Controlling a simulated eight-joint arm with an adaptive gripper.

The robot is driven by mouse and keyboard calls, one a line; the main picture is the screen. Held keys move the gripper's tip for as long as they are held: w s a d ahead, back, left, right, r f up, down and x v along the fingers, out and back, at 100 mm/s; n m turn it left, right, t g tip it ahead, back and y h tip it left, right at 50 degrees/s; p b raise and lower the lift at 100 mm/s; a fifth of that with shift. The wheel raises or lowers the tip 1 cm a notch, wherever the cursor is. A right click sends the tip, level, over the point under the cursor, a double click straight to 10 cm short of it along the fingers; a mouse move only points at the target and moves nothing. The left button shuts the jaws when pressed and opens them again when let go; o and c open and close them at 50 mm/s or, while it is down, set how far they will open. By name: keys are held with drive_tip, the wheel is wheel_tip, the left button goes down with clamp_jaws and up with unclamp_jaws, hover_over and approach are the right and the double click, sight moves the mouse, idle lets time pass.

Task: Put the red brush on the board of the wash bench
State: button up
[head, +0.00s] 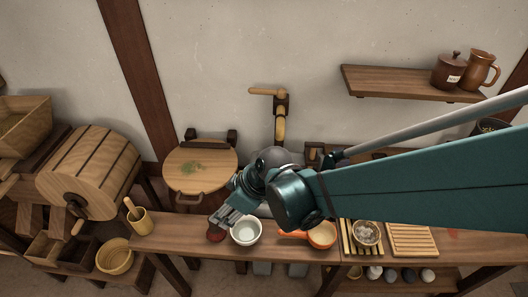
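A small dark red thing (215,235), probably the red brush, shows at the tips of my gripper (221,219), left of a pale bowl on the wooden bench (180,229). My gripper hides much of it, and I cannot tell whether the fingers hold it or only hover over it. A round wooden board (200,167) with green stains lies behind and to the left of my gripper. A slatted wooden board (412,239) lies on the bench at the right. I cannot tell for sure which is the wash bench's board.
The pale bowl (246,231) stands close beside my gripper, with an orange pan (321,235) to its right. A wooden cup (139,220) stands at the bench's left end. A tap (280,115) rises behind. My arm covers the right middle.

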drive_tip(key=d+r+m+t+h, duration=0.2)
drive_tip(key=d+r+m, duration=0.3)
drive_tip(key=d, duration=0.7)
drive_tip(key=s+d+r+m+t+h, duration=0.1)
drive_tip(key=d+r+m, duration=0.4)
drive_tip(key=d, duration=0.7)
drive_tip(key=s+d+r+m+t+h, duration=0.1)
drive_tip(key=d+r+m, duration=0.4)
drive_tip(key=d, duration=0.7)
drive_tip(key=shift+s+d+r+t+h, duration=0.25)
drive_tip(key=shift+d+t+h, duration=0.15)
drive_tip(key=shift+t+h, duration=0.45)
